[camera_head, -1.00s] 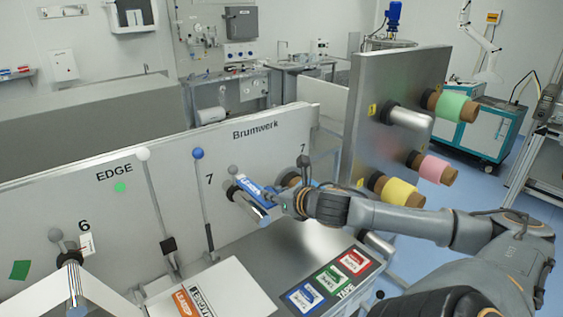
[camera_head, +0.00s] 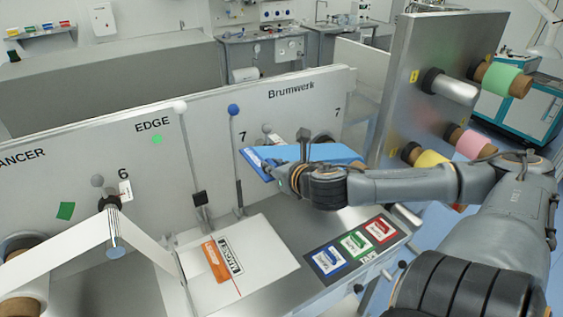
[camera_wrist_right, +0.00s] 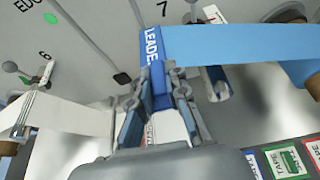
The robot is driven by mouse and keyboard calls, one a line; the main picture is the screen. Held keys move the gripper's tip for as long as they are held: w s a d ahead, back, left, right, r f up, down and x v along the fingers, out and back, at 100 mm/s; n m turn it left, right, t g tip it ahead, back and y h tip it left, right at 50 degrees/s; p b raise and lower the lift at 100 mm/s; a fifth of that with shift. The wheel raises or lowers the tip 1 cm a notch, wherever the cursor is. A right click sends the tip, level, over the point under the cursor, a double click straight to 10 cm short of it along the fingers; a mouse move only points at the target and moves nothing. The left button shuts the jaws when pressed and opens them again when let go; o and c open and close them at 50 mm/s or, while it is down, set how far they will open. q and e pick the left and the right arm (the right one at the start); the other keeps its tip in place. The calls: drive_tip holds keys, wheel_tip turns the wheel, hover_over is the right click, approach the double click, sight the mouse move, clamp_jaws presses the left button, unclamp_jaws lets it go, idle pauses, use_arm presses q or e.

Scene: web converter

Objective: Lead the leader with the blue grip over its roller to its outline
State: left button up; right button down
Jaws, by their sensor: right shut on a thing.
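The right wrist view shows the blue grip (camera_wrist_right: 157,85) between the fingers. A light blue web (camera_head: 335,153) runs right from the grip, partly behind my arm, toward a roll (camera_wrist_right: 308,75). A metal roller (camera_wrist_right: 215,82) is right of the gripper and below the web in the wrist view; the head view mostly hides it. The blue grip's outline cannot be made out. My left gripper is not in view.
An orange grip (camera_head: 216,262) ends a white web on the table (camera_head: 285,277). That web passes roller 6 (camera_head: 115,237). Levers with white (camera_head: 180,108) and blue (camera_head: 234,110) knobs stand left of my gripper. Tape cards (camera_head: 356,245) lie at right; a panel with colored rolls (camera_head: 503,77) stands beyond.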

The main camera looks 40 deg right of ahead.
drive_tip(key=shift+w+a+r, duration=0.1)
drive_tip(key=shift+a+r, duration=0.1)
drive_tip(key=shift+a, duration=0.2)
drive_tip(key=shift+a+f, duration=0.15)
drive_tip(key=shift+f, duration=0.25)
drive_tip(key=w+a+f, duration=0.1)
drive_tip(key=a+f, duration=0.3)
drive_tip(key=a, duration=0.1)
drive_tip(key=b, duration=1.1)
hover_over(240, 269)
wheel_tip(240, 269, down, 23)
drive_tip(key=shift+r, duration=0.1)
drive_tip(key=shift+f+b, duration=0.8)
drive_tip(key=shift+f, duration=1.25)
drive_tip(key=shift+f, duration=0.3)
